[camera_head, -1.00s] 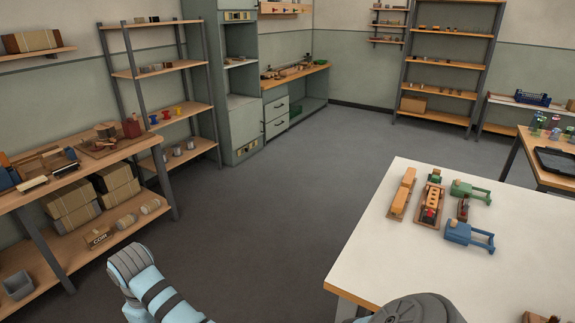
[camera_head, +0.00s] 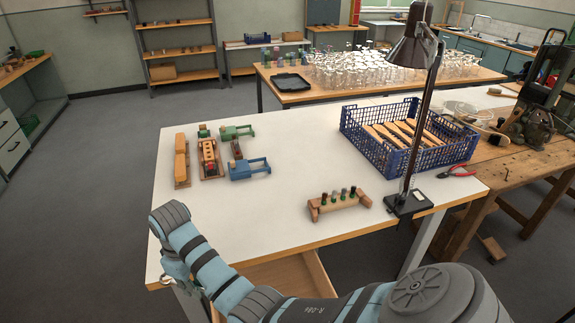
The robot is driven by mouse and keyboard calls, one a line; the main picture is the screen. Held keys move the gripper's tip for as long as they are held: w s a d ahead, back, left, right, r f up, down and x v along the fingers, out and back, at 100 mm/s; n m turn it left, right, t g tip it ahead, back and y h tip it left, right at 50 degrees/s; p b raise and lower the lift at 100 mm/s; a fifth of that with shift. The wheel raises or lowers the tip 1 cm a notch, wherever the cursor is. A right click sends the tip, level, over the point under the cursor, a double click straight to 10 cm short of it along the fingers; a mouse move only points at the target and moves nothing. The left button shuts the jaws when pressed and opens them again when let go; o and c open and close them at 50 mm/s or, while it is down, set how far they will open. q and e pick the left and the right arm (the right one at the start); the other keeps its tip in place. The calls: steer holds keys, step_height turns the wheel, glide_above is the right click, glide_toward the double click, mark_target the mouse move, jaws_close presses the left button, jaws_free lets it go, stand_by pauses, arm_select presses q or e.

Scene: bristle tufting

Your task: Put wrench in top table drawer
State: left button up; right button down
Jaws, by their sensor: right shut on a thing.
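My right arm reaches across the bottom of the head view, its wrist bent down near the white table's left front corner. My right gripper (camera_head: 172,266) is mostly hidden under the wrist. It is shut on a small metallic thing that seems to be the wrench (camera_head: 164,280), of which little shows. A wooden drawer (camera_head: 318,275) stands pulled out under the table's front edge. My arm covers its front and much of its inside. My left gripper is not in view.
The white table (camera_head: 290,150) carries toy vehicles (camera_head: 209,158), a peg block (camera_head: 338,203), a blue crate (camera_head: 408,140), a desk lamp (camera_head: 409,203) and red-handled pliers (camera_head: 456,172). A wooden workbench (camera_head: 515,165) stands at right. Open floor (camera_head: 90,180) lies at left.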

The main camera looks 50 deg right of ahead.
steer(key=s+d+f+n+b, duration=0.7)
steer(key=s+d+f+b, duration=0.3)
steer(key=d+f, duration=0.55)
steer(key=f+b, duration=0.2)
steer(key=f, duration=0.4)
steer(key=f+b, duration=0.2)
steer(key=f, duration=0.5)
steer(key=s+a+f+b, duration=0.1)
steer(key=f+b, duration=0.2)
steer(key=f, duration=0.4)
steer(key=shift+s, duration=0.1)
steer(key=shift+r, duration=0.15)
steer(key=c, duration=1.5)
jaws_free()
steer(key=shift+c, duration=0.2)
